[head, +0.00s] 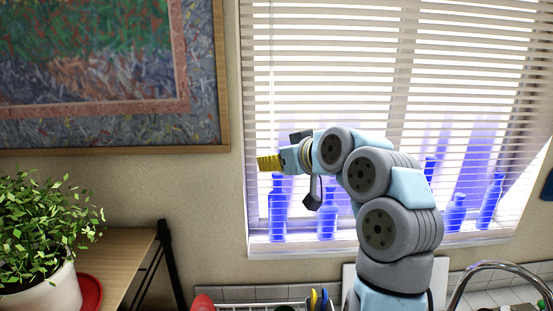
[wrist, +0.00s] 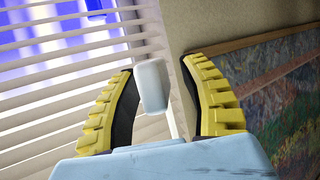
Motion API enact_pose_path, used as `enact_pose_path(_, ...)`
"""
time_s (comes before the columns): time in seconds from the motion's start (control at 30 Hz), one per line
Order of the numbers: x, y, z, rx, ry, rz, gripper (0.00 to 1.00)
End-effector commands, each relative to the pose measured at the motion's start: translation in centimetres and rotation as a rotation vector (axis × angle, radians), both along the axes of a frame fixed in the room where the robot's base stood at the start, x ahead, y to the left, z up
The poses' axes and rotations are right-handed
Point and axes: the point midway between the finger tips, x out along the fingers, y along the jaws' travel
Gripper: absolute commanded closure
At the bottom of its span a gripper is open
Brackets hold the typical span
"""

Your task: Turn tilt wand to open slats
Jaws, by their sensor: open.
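The white slatted blind (head: 330,60) hangs over the window, and its slats show in the wrist view (wrist: 60,105). Bright light and blue shapes show between the slats. A thin pale wand (head: 271,75) hangs down near the blind's left edge. My gripper (head: 268,163) is at the blind's lower left, with its yellow fingers pointing left. In the wrist view my gripper (wrist: 157,72) is open, with a white, rounded block (wrist: 152,88), apparently the wand's end, between its fingers. A gap shows on its right; contact on the left cannot be told.
Blue bottles (head: 277,212) stand on the window sill behind the blind. A framed painting (head: 222,90) hangs left of the window. A potted plant (head: 45,293) is on a wooden shelf (head: 128,252) at lower left. A faucet (head: 500,266) is at lower right.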

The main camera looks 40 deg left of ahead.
Motion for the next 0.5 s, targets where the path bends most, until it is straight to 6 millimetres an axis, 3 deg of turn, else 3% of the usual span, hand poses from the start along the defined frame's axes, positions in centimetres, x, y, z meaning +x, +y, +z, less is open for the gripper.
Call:
enact_pose_path(0.23,0.02,0.01,0.01,0.001,-0.001,-0.001,0.56)
enact_pose_path(0.4,0.02,0.00,0.03,0.001,-0.001,-0.001,1.00)
enact_pose_path(0.5,0.02,0.00,0.04,0.001,-0.001,-0.001,1.00)
